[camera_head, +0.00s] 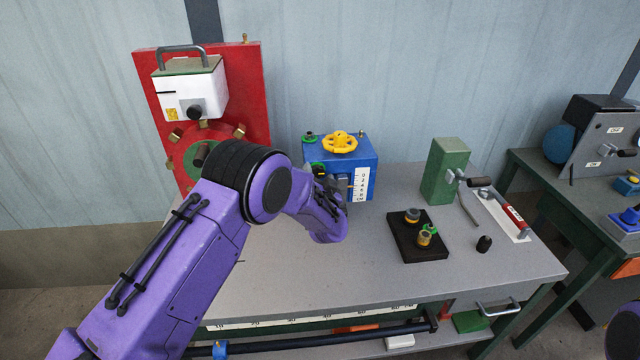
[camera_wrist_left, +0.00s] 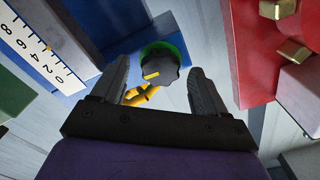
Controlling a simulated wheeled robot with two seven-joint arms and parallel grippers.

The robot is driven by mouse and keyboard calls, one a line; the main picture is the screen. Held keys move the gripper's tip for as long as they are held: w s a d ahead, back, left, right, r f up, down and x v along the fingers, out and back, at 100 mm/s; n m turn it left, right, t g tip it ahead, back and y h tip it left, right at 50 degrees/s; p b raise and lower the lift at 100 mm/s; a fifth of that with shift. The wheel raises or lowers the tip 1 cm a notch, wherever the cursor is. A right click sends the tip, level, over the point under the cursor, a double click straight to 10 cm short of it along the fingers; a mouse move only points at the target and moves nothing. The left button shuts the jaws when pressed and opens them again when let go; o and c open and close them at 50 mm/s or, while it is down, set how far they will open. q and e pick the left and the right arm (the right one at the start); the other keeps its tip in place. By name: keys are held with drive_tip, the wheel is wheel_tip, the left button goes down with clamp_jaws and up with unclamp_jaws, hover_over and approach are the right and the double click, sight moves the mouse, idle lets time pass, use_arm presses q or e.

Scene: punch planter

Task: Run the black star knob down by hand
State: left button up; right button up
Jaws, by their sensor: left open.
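The black star knob (camera_wrist_left: 160,64) has a yellow mark on it and a green ring behind it. In the left wrist view it shows between the fingertips of my left gripper (camera_wrist_left: 158,72), which is open. I cannot tell if the fingers touch the knob. In the head view the left gripper (camera_head: 332,190) is at the front left of the blue box (camera_head: 365,150), and my wrist hides most of the knob there. A yellow handwheel (camera_head: 340,143) sits on the blue box. My right gripper is not in view.
A red panel (camera_head: 243,85) with brass pieces stands left of the blue box; it is close at right in the wrist view. A white scale (camera_head: 361,184) is on the box front. A black tray (camera_head: 418,252) and green block (camera_head: 445,170) stand to the right.

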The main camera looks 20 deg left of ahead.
use_arm(q)
drive_tip(key=b+v, duration=0.2)
drive_tip(key=v, duration=0.7)
drive_tip(key=shift+s, duration=0.35)
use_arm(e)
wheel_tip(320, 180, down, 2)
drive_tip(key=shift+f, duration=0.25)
use_arm(q)
drive_tip(key=shift+d, duration=0.15)
